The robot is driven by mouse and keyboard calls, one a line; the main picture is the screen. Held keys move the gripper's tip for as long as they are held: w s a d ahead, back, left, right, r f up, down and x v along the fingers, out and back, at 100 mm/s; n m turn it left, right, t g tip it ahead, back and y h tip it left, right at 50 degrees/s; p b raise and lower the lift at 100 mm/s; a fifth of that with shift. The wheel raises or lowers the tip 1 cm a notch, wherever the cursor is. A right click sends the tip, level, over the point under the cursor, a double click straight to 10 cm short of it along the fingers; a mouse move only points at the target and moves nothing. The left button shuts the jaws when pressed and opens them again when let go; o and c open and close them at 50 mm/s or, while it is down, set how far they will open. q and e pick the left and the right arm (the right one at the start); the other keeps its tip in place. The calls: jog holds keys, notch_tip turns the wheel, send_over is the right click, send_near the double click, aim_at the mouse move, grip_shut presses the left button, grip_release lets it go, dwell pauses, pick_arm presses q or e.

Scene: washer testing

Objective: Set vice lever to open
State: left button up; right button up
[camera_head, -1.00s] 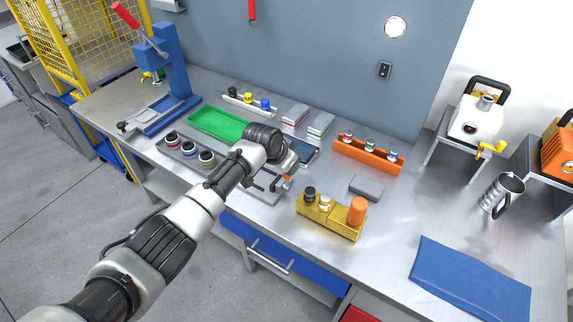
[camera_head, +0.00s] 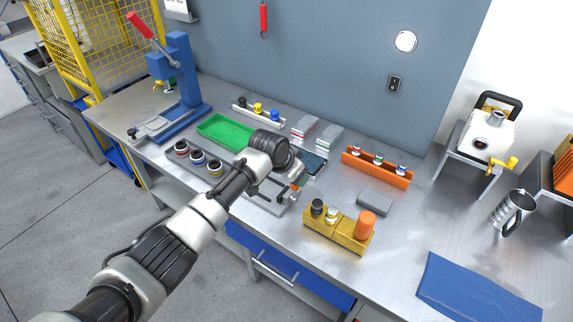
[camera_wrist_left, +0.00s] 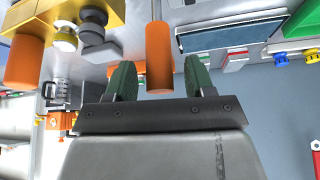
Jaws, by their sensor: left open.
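The vice (camera_head: 262,203), a grey metal fixture, sits near the table's front edge and is partly hidden by my left arm in the head view. An orange cylindrical handle on a thin metal rod, which looks like the vice lever (camera_wrist_left: 159,57), stands out between my fingers in the left wrist view. My left gripper (camera_wrist_left: 155,78) has green fingers spread apart, one on each side of the handle, with a visible gap on both sides. In the head view my left gripper (camera_head: 299,175) is at the right end of the vice. My right gripper is not in view.
A yellow block with knobs and an orange cylinder (camera_head: 339,230) stands close to the right. A green tray (camera_head: 222,130), a tray of ringed parts (camera_head: 183,158) and a blue press (camera_head: 184,75) lie left. An orange rack (camera_head: 375,168) stands behind right.

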pick_arm(q)
jog(key=b+v, duration=0.1)
jog(key=v, duration=0.8)
jog(key=shift+r, duration=0.1)
